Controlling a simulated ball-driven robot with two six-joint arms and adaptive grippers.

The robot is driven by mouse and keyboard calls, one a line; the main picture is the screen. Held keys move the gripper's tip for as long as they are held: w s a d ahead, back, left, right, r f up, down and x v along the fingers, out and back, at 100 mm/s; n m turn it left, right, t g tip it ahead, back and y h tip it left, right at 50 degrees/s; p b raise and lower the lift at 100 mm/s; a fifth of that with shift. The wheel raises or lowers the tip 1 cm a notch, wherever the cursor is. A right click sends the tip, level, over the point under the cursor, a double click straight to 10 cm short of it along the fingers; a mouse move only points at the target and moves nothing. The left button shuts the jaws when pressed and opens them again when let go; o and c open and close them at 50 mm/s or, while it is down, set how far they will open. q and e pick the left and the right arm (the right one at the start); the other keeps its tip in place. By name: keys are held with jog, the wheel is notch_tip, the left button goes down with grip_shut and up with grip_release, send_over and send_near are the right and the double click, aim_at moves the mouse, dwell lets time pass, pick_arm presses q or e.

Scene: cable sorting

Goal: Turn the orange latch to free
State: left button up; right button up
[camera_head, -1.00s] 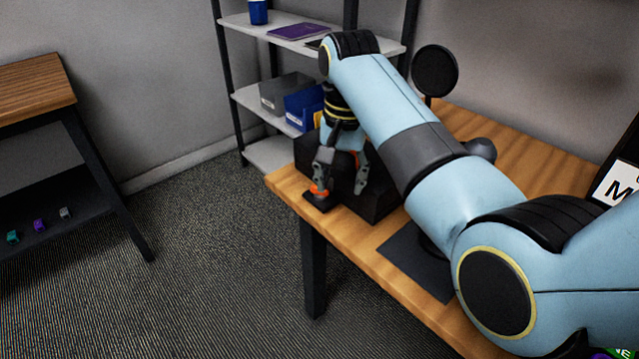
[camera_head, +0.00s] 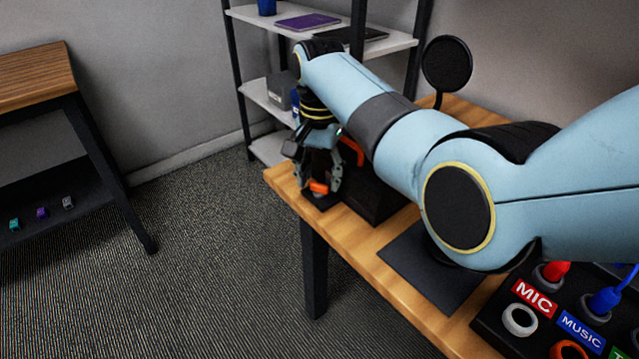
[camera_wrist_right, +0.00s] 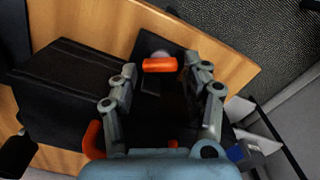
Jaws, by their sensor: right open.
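The orange latch (camera_head: 319,187) sits on a small black base near the left corner of the wooden table. In the right wrist view the latch (camera_wrist_right: 160,65) is a short orange bar lying across the picture, beside a round grey knob. My right gripper (camera_head: 319,184) is open, with its fingers pointing down around the latch. In the right wrist view its two fingertips (camera_wrist_right: 158,72) are on either side of the bar; I cannot tell whether they touch it. My left gripper is not in view.
A black box (camera_head: 375,195) with an orange-red part stands right beside the latch. A black panel (camera_head: 500,322) with MIC and MUSIC labels and plugs is at the lower right. A shelf (camera_head: 350,42) stands behind. The table's left edge is close.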

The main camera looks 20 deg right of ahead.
jog(key=shift+f, duration=0.75)
